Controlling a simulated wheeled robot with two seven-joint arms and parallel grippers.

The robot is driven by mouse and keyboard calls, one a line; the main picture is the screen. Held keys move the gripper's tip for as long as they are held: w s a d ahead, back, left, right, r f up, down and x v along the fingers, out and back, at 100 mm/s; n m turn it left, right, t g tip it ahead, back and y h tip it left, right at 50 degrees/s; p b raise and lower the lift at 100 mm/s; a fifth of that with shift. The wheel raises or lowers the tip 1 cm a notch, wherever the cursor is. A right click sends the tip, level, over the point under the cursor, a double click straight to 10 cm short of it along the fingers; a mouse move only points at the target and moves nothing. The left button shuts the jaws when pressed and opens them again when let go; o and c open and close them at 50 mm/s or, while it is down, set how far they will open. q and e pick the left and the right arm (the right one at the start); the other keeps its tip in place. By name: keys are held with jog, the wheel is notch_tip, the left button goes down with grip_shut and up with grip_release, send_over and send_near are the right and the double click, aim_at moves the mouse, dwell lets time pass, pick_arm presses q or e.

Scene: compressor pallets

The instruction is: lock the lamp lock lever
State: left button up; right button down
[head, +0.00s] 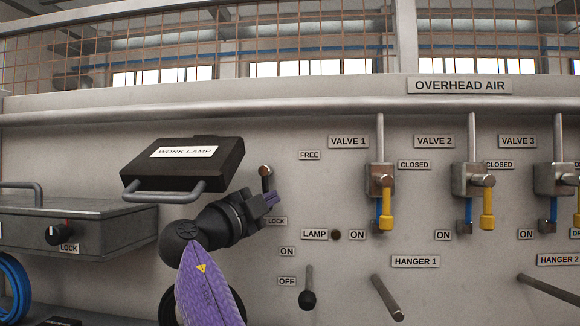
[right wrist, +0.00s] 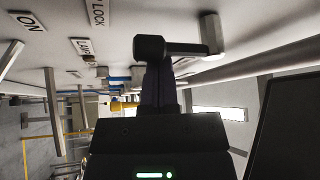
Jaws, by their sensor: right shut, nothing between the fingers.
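The lamp lock lever (head: 265,178) is on the grey panel, right of the black work lamp (head: 222,160). It hangs down from its pivot, away from the FREE label (head: 310,155) and toward the LOCK label (head: 277,221). My right gripper (head: 272,199) is shut and empty at the lever's lower end, and hides that end in the head view. In the right wrist view the lever's black knob (right wrist: 150,47) is just beyond my shut fingers (right wrist: 160,85). I cannot tell whether they touch it. My left gripper is not in view.
A lamp switch (head: 307,299) points down by the OFF label. Hanger rods (head: 386,297) stick out at the lower right. Valves with yellow handles (head: 386,210) line the right side. A grey case (head: 75,228) is at the left.

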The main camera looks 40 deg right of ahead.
jog(key=b+v, duration=0.4)
jog(key=v, duration=0.6)
jog(key=shift+b, duration=0.3)
